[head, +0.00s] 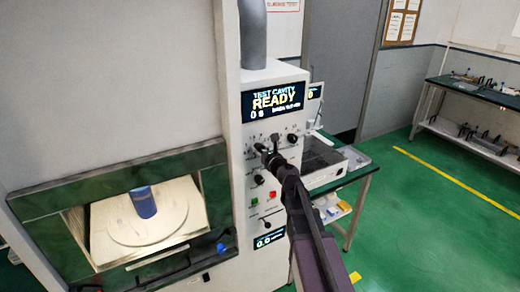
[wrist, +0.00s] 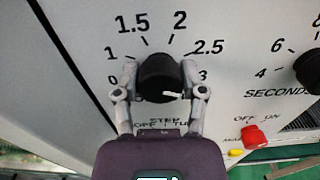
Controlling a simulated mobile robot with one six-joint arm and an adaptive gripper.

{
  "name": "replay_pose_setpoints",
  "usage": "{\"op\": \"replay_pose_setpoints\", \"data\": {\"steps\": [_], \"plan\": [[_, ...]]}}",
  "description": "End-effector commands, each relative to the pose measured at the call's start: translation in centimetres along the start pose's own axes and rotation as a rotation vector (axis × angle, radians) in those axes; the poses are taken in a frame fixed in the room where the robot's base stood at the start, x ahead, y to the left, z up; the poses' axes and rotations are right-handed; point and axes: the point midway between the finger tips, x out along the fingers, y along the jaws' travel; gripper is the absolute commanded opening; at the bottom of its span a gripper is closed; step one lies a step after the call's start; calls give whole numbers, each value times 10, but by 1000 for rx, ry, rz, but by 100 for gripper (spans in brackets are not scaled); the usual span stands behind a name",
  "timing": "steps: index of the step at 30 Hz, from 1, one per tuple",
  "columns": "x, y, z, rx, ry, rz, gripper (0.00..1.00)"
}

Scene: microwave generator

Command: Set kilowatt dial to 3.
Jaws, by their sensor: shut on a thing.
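The kilowatt dial (wrist: 158,76) is a round black knob on the white panel, in the middle of the wrist view. Printed numbers around it include 1, 1.5, 2, 2.5 and 3. A short white mark shows on the knob's lower right, pointing to the right, near the side of the 3. My gripper (wrist: 157,80) has one grey finger on each side of the knob, shut on it. In the head view my gripper (head: 268,154) reaches the control panel (head: 275,120) from below right and partly hides the dial.
The seconds knob (wrist: 309,70) is to the right, with a red button (wrist: 254,136) below it. The display (head: 273,102) reads READY. A blue cylinder (head: 144,202) stands on the turntable in the open cavity at left. A side table (head: 360,185) stands right of the panel.

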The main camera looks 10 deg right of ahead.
Motion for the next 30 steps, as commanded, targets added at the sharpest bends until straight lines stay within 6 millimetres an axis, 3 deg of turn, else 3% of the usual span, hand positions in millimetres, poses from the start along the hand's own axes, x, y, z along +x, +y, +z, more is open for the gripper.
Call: {"op": "replay_pose_setpoints", "data": {"steps": [6,7,10,23,30], "plan": [[0,0,0,2,0,0,6],[0,0,0,2,0,0,59],[0,0,0,1,0,0,88],[-1,1,0,0,0,0,88],[-13,1,0,0,0,0,88]]}}
